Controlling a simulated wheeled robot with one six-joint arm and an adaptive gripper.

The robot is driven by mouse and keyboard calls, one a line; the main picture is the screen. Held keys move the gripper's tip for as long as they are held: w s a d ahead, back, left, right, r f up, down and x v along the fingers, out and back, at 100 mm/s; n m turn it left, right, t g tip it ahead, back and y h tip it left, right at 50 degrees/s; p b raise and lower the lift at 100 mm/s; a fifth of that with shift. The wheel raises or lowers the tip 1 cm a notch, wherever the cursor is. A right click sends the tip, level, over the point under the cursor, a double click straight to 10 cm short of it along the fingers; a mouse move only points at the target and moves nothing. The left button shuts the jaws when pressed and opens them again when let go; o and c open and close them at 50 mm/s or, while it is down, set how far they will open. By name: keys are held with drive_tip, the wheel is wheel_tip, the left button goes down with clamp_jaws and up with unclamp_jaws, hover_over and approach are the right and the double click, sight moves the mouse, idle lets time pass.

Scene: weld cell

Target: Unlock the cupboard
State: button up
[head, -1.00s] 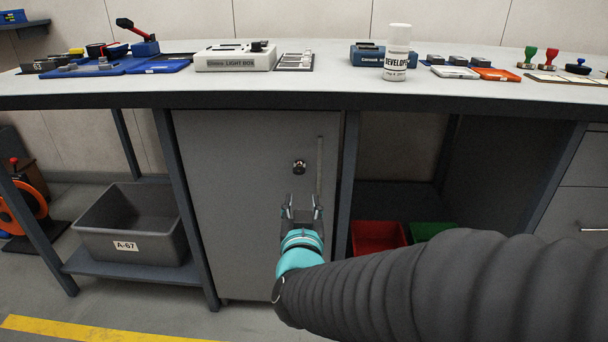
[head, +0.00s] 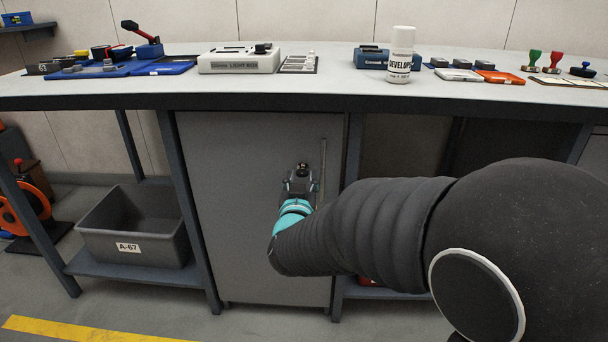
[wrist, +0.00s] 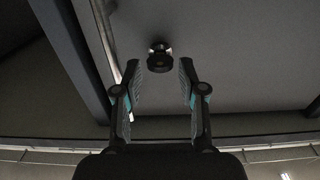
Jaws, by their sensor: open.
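The cupboard (head: 235,210) is a grey door under the bench, and it is closed. Its lock knob (wrist: 158,57) is a small dark piece on a bright round base. In the wrist view it lies beyond and between my fingertips, with a gap on each side. My gripper (head: 300,178) is in front of the upper door at the lock in the head view, open and empty. It also shows in the wrist view (wrist: 158,85) with its two fingers apart. In the head view my gripper mostly covers the lock. The vertical handle bar (head: 323,165) is just right of my gripper.
A grey bin (head: 135,235) labelled A-67 stands on the lower shelf to the left. The bench top (head: 300,92) overhangs the door and carries a white bottle (head: 401,55) and a light box (head: 238,60). Bench legs flank the door.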

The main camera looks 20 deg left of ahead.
sight(302, 171)
drive_tip(key=shift+x, duration=1.1)
clamp_jaws()
